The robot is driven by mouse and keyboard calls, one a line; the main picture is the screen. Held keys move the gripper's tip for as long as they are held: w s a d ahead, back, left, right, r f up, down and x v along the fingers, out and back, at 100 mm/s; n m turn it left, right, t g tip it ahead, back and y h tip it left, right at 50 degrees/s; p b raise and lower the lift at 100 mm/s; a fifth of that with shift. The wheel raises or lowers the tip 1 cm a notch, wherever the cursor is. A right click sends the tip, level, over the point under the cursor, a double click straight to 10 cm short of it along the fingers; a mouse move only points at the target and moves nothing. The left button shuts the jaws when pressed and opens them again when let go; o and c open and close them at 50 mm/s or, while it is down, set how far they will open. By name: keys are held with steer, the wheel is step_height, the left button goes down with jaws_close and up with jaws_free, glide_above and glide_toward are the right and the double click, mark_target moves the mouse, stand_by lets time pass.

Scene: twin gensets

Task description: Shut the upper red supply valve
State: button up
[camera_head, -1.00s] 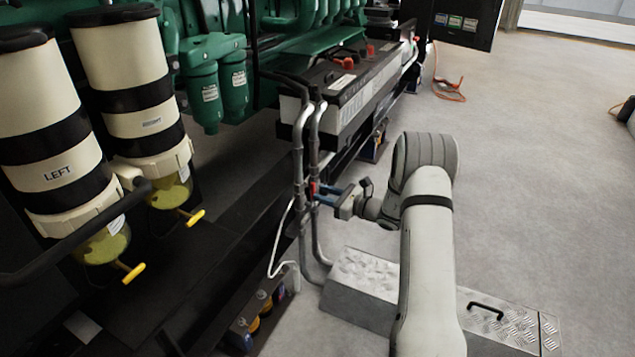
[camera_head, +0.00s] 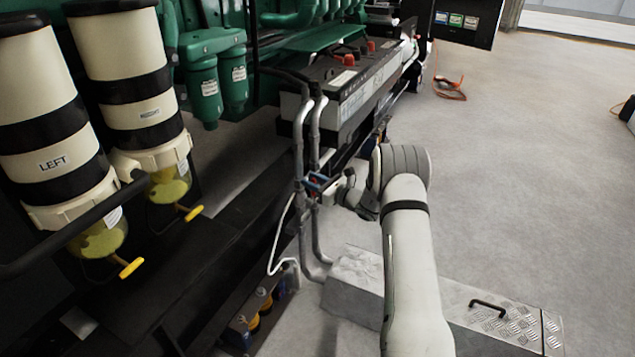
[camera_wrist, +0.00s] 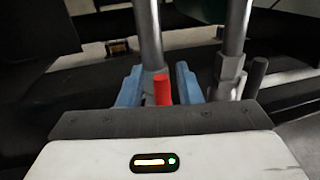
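The red valve handle (camera_wrist: 162,90) shows in the wrist view as a short red bar in front of a grey vertical pipe (camera_wrist: 149,35). My gripper (camera_wrist: 158,85) is open, with one blue finger on each side of the red handle. Small gaps seem to separate the handle from both fingers. In the head view my gripper (camera_head: 316,183) is at the two grey pipes (camera_head: 299,150), and the handle is mostly hidden there by the fingers. I cannot tell from these views whether this is the upper handle.
A second pipe (camera_wrist: 236,30) with a dark cylindrical piece (camera_wrist: 257,75) stands just right of my fingers. A black battery box (camera_head: 345,85) is behind the pipes. A metal step (camera_head: 360,275) lies below my arm.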

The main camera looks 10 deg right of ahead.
jaws_close()
stand_by(0.3)
